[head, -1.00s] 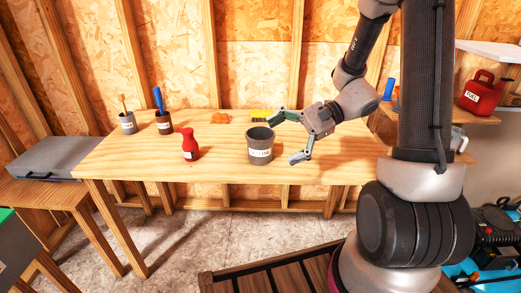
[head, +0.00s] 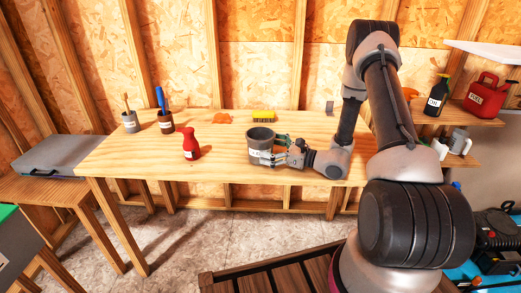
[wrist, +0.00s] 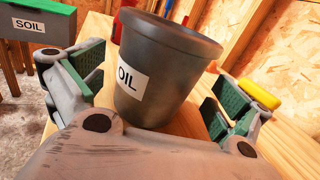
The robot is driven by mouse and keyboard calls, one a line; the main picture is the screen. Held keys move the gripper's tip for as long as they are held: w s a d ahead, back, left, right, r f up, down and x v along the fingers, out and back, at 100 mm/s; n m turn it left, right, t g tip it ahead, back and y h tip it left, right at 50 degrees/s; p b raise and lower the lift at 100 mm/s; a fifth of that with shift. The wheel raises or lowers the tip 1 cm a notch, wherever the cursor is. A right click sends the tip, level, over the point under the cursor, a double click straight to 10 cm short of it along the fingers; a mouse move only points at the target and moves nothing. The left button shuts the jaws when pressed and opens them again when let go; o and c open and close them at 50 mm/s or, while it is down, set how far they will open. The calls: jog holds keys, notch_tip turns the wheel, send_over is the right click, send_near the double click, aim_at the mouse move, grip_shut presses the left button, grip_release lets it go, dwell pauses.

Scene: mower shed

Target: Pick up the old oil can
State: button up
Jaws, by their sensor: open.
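The old oil can, a dark grey open-topped can (head: 261,147) with a white label, stands upright near the front of the wooden workbench. In the wrist view the can (wrist: 165,65) fills the middle, and "OIL" shows on its label. My gripper (head: 279,151) is low over the bench at the can's right side. In the wrist view my open gripper (wrist: 152,92) has one green-padded finger on each side of the can. Gaps show between the pads and the can wall. The can's base is partly hidden by my gripper.
On the workbench (head: 120,158), a red bottle (head: 191,145) stands left of the can, and a yellow brush (head: 263,116) lies behind it. Two cups (head: 130,122) with brushes stand back left. A black bottle (head: 436,95) and red fuel can (head: 483,94) sit on the right shelf.

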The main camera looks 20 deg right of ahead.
aim_at(262, 144)
jog(key=shift+x, duration=1.55)
jog(key=c, duration=1.1)
jog(key=shift+c, duration=0.2)
jog(key=shift+r, duration=0.25)
notch_tip(262, 144, up, 16)
jog(key=shift+f, duration=0.15)
